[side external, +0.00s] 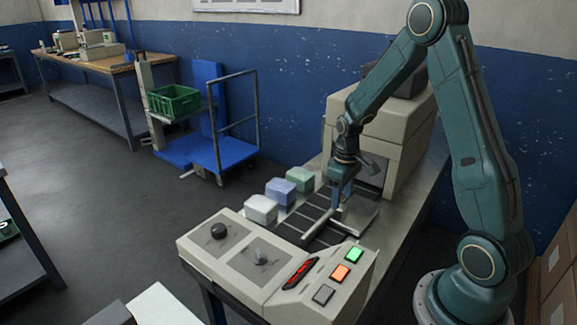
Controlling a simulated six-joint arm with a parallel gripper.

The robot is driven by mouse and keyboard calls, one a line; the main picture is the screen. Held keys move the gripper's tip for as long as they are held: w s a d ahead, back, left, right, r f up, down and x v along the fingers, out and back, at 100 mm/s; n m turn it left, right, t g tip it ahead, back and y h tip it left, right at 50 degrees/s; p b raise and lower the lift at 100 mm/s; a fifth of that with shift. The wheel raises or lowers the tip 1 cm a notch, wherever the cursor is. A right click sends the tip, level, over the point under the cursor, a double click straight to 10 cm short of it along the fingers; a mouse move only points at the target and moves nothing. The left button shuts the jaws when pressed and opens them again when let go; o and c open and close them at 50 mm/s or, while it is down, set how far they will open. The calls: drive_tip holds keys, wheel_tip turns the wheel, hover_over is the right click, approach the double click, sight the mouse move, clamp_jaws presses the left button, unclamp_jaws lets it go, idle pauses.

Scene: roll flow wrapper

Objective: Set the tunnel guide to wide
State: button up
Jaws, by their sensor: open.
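The tunnel guide cannot be told for sure. Pale rails (322,224) lie at the mouth of the beige wrapper housing (378,128), partly behind my gripper. My gripper (340,204) is open, pointing down just above these rails, with nothing seen between its fingers. Whether it touches a rail cannot be told. The control box (222,262) in front has a black round knob (219,231) and a grey knob (261,257). Their markings are too small to read, so no wide setting can be made out.
White (261,209), blue (281,191) and green (300,179) blocks stand in a row left of the slatted conveyor (304,221). The control box carries green (354,254), orange (341,272) and grey (323,295) buttons and a red-lit part (300,272). A blue cart (188,150) stands behind.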

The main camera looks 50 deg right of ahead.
sight(341, 206)
drive_tip(key=shift+f, duration=2.55)
clamp_jaws()
